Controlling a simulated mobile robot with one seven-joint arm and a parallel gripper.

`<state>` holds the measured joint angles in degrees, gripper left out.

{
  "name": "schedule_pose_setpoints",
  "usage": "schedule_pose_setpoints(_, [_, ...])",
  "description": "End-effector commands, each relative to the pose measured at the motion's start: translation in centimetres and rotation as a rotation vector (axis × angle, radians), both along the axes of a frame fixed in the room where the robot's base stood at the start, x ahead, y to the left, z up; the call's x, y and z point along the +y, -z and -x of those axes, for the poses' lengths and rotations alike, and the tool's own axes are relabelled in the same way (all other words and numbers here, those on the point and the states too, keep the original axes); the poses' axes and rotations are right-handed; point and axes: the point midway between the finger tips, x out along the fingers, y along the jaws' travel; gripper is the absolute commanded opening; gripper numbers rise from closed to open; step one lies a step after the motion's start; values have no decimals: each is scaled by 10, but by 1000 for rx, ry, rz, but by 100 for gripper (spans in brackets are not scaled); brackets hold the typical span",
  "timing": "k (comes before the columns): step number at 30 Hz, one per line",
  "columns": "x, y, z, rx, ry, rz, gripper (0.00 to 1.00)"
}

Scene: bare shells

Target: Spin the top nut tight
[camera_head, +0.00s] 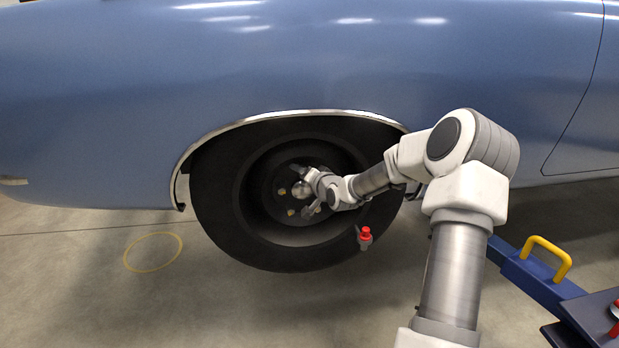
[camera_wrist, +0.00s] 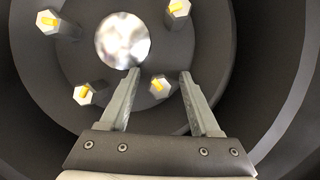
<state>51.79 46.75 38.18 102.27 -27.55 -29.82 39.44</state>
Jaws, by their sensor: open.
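The black wheel (camera_head: 230,212) sits in the blue car's arch. In the wrist view its dark hub carries a shiny round centre cap (camera_wrist: 122,40). Several pale hex nuts with yellow centres surround it: one far left (camera_wrist: 47,21), one far right (camera_wrist: 177,11), one near left (camera_wrist: 84,94) and one near right (camera_wrist: 159,87). I cannot tell which is the top nut. My gripper (camera_wrist: 160,73) is open, its two fingers apart. The near-right nut shows between them, with no visible contact. In the head view my gripper covers part of the hub.
The blue car body (camera_head: 300,65) and bright arch trim (camera_head: 300,112) overhang the wheel. A small red-topped object (camera_head: 365,236) shows by the tyre's lower right. A blue frame with a yellow handle (camera_head: 550,252) stands right. A yellow ring (camera_head: 152,251) marks open floor at left.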

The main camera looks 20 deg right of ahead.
Motion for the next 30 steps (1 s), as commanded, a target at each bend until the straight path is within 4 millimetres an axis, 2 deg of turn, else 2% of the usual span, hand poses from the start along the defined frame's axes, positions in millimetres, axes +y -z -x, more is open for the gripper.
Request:
schedule_pose_setpoints(5, [-1,-8,18,0,1,0,63])
schedule_pose_setpoints(8, [-2,-14,36,-1,2,2,63])
schedule_pose_setpoints(21, [-2,-39,130,2,2,2,63])
schedule_pose_setpoints(25, [-2,-44,150,0,1,0,63])
schedule_pose_setpoints(30, [-2,-46,164,-1,1,0,63])
